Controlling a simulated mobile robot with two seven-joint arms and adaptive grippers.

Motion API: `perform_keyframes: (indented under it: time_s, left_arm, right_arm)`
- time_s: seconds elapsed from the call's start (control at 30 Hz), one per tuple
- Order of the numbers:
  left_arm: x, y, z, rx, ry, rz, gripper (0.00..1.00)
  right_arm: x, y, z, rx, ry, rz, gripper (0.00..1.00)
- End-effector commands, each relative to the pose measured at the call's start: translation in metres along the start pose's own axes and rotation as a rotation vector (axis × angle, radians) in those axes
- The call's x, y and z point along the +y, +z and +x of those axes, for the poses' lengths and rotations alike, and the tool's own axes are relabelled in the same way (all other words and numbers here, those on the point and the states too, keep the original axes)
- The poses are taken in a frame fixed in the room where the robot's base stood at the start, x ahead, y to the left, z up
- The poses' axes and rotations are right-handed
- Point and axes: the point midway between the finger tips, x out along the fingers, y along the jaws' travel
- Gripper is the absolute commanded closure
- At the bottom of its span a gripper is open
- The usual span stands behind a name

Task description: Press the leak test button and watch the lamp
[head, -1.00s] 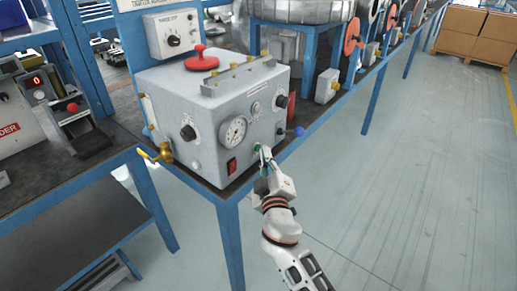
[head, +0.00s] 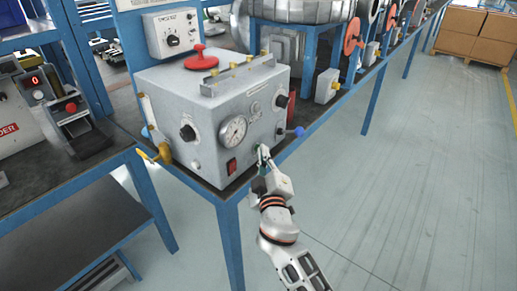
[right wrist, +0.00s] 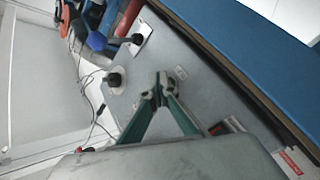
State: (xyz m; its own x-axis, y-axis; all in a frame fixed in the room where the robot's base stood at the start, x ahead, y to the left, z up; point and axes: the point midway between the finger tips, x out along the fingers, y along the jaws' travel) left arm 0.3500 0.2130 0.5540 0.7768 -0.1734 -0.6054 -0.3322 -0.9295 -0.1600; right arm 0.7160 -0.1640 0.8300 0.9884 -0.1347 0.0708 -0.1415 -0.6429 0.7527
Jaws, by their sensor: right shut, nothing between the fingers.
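The grey test box (head: 205,120) stands on the bench corner; its front also shows in the right wrist view (right wrist: 205,85). It carries a round gauge (head: 233,131) and a red switch (head: 231,166). My right gripper (head: 262,152) is shut and empty, its fingertips at the lower right of the box front. In the right wrist view the fingertips (right wrist: 162,84) are together against or just before the panel; I cannot tell if they touch. The leak test button is not clearly seen and may be behind the fingertips. I cannot make out a lit lamp. My left gripper is not in view.
A blue ball-ended lever (head: 298,132) sticks out at the box's right side, near my right gripper. A black knob (head: 281,101) is above. A yellow valve handle (head: 155,153) is at the left. The floor (head: 400,190) on the right is clear.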

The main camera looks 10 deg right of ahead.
Motion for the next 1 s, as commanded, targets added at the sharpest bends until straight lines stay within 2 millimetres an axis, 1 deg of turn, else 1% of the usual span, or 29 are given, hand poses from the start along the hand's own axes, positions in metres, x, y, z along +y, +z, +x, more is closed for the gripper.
perform_keyframes:
  time_s: [0.27,0.6,0.9,1.0]
  left_arm:
    - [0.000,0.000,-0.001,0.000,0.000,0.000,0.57]
    - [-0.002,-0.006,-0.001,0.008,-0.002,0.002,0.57]
    - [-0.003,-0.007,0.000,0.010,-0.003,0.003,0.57]
    - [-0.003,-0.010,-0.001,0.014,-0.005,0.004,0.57]
  right_arm:
    - [0.001,0.000,-0.001,0.001,0.000,0.001,1.00]
    - [0.008,0.007,-0.011,0.001,0.001,0.001,1.00]
    - [0.008,0.008,-0.012,0.000,0.000,0.001,1.00]
    - [0.011,0.010,-0.015,0.000,0.001,0.000,1.00]
